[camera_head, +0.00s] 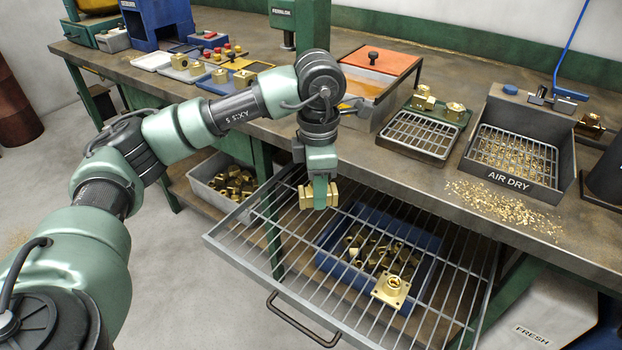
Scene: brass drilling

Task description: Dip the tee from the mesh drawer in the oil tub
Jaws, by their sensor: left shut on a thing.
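My left gripper (320,193) is shut on a brass tee (305,197) and holds it at the back left of the mesh drawer. Whether the tee touches the mesh is hard to tell. The mesh drawer (240,263) is pulled out below the bench front, and a square-flanged brass fitting (390,290) sits on it at the front right. The oil tub (366,88) stands on the bench behind the gripper, with amber oil showing at its front and an orange lid (380,59) with a black knob over its back. My right gripper is out of view.
Right of the tub stand a small drain rack (420,138), a green tray (438,108) with brass fittings and the AIR DRY bin (523,178). Brass chips (503,205) lie before it. A blue crate (338,262) of fittings sits below the drawer, a grey bin (208,190) left.

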